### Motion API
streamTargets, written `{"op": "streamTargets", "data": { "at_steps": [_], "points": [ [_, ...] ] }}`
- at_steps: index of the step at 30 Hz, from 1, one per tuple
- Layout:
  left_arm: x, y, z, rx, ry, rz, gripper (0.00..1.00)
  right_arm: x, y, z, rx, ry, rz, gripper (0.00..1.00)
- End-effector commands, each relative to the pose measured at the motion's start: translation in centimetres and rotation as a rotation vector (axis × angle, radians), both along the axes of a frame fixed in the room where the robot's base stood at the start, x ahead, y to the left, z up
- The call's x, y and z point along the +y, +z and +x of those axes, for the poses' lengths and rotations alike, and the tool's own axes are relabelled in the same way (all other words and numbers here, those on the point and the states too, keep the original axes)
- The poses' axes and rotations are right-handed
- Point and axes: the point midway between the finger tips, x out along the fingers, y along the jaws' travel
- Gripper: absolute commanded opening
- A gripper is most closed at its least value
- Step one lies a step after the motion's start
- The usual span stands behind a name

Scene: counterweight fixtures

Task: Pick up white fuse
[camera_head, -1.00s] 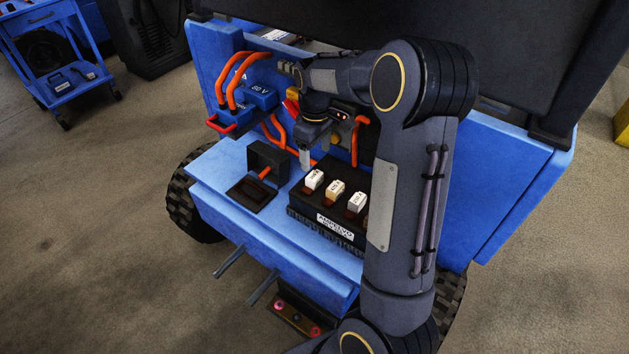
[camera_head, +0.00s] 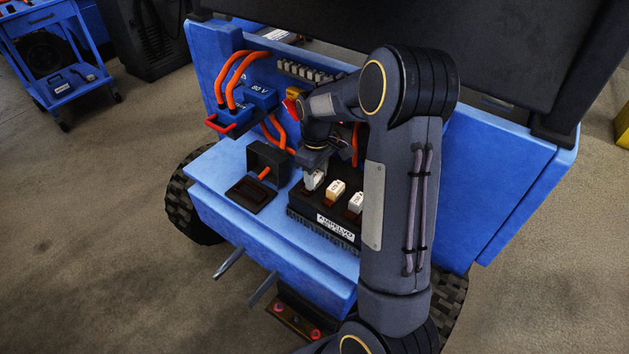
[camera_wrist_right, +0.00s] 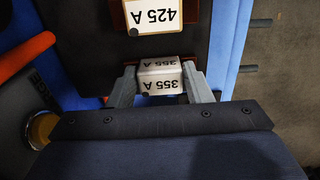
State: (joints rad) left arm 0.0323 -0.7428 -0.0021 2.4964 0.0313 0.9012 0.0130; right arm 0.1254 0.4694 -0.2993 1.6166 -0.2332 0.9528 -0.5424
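A white fuse marked 355 A (camera_wrist_right: 160,78) sits between the two fingers of my right gripper (camera_wrist_right: 160,88) in the wrist view. The fingers flank its sides closely; I cannot tell whether they press on it. In the head view my right gripper (camera_head: 312,172) is down over the leftmost white fuse (camera_head: 313,182) on the black fuse block (camera_head: 325,205). A cream fuse (camera_head: 335,190) stands beside it in the middle. Another white fuse (camera_head: 356,202) is at the right, partly hidden by my right arm. My left gripper is not in view.
A fuse marked 425 A (camera_wrist_right: 152,14) lies beyond the gripper in the wrist view. A black box with an orange lever (camera_head: 266,164) is left of the block. Orange cables (camera_head: 228,82) and a blue 80 V connector (camera_head: 258,95) are behind. The blue shelf front (camera_head: 240,225) is clear.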

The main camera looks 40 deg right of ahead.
Motion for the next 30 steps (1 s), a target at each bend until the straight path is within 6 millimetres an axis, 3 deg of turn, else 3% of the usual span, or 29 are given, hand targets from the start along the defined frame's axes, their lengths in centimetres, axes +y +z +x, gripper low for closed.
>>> {"op": "streamTargets", "data": {
  "at_steps": [1,4,17,23,30],
  "points": [
    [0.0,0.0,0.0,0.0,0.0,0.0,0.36,0.0,0.0,0.0,0.0,0.0,0.0,0.38],
    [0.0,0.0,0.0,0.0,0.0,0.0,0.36,0.0,0.0,0.0,0.0,0.0,0.0,0.25],
    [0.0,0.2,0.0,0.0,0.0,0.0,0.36,0.0,1.0,0.1,-0.004,0.0,-0.001,0.25],
    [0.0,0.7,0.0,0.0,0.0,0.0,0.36,0.2,3.8,0.0,-0.005,0.002,-0.001,0.25],
    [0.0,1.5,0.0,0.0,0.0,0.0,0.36,3.5,8.2,-1.9,-0.006,0.005,0.0,0.25]
  ]
}}
